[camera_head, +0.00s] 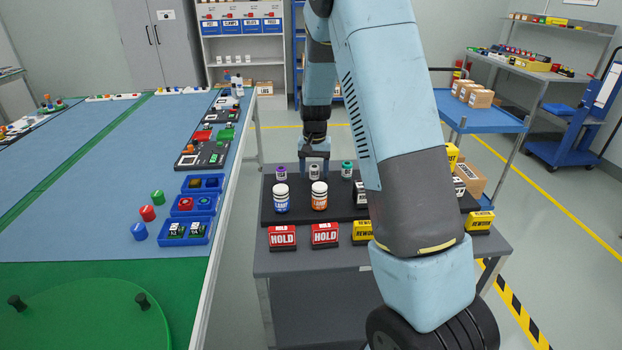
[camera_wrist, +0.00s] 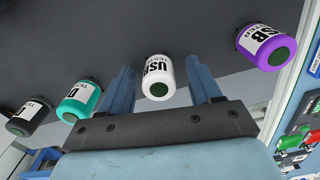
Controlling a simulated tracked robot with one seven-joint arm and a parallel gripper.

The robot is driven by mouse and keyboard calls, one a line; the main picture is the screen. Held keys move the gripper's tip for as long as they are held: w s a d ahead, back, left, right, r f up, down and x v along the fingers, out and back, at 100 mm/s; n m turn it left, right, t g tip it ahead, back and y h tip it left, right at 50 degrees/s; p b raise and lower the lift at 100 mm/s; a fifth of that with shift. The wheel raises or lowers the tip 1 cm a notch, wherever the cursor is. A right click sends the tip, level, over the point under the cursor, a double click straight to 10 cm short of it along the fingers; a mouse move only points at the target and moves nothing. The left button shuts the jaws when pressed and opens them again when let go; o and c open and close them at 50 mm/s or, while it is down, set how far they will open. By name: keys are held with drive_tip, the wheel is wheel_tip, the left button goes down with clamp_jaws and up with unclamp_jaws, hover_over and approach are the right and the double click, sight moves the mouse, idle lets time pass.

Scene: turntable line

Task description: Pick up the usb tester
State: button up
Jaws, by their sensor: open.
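A white cylinder (camera_wrist: 158,69) with a dark green end and a label reading "USB TESTER" lies between the fingers of my gripper (camera_wrist: 159,64) in the wrist view. The fingers are open, one on each side, with gaps visible. In the head view the white cylinder (camera_head: 314,172) stands in the back row on the dark mat, with my gripper (camera_head: 314,158) pointing down over it. A purple cylinder (camera_wrist: 266,47) with a partly visible "USB" label stands to one side; a teal one (camera_wrist: 78,101) and a black one (camera_wrist: 27,117) stand to the other.
Blue-labelled (camera_head: 281,201) and orange-labelled (camera_head: 319,199) bottles stand in front on the mat (camera_head: 300,215). Red "HOLD" blocks (camera_head: 282,238) and yellow "REWORK" blocks (camera_head: 362,232) line the grey table's front. My arm hides part of the table's right side.

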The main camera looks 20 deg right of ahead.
sight(314, 166)
drive_tip(key=shift+c, duration=0.2)
drive_tip(key=c, duration=1.1)
drive_tip(key=shift+r, duration=0.55)
wheel_tip(314, 166, up, 3)
drive_tip(key=shift+s+f, duration=0.1)
drive_tip(key=shift+f, duration=0.1)
drive_tip(key=s+r, duration=0.3)
drive_tip(key=s, duration=0.1)
drive_tip(key=s+r, duration=0.3)
drive_tip(key=s, duration=0.2)
drive_tip(key=s+r, duration=0.3)
drive_tip(key=s, duration=0.2)
drive_tip(key=shift+d+r, duration=0.2)
drive_tip(key=shift+d, duration=0.2)
